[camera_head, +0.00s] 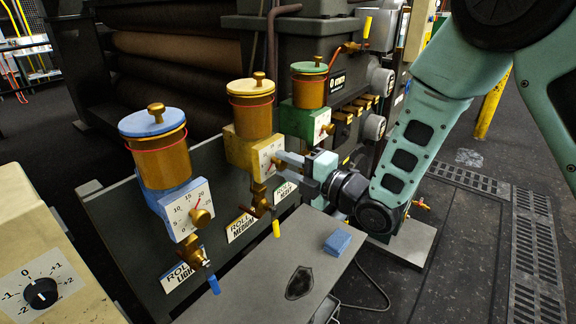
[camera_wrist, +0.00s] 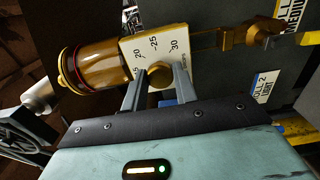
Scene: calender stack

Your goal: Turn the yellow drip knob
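The yellow drip oiler has a brass cup with a yellow lid (camera_head: 250,87), a yellow block and a white dial plate (camera_head: 267,150) with a red pointer. Its round brass knob (camera_wrist: 158,76) shows clearly in the wrist view, in front of the numbered dial (camera_wrist: 140,45). My gripper (camera_head: 281,162) reaches in from the right and covers most of the knob in the head view. In the wrist view my gripper's two fingers (camera_wrist: 160,80) stand on both sides of the knob, and the knob fills the gap between their tips.
A blue-lidded oiler (camera_head: 152,122) stands to the left and a green-lidded one (camera_head: 309,68) close behind to the right. A brass valve with a yellow handle (camera_head: 276,228) hangs below the dial. A knob box (camera_head: 40,292) stands at front left.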

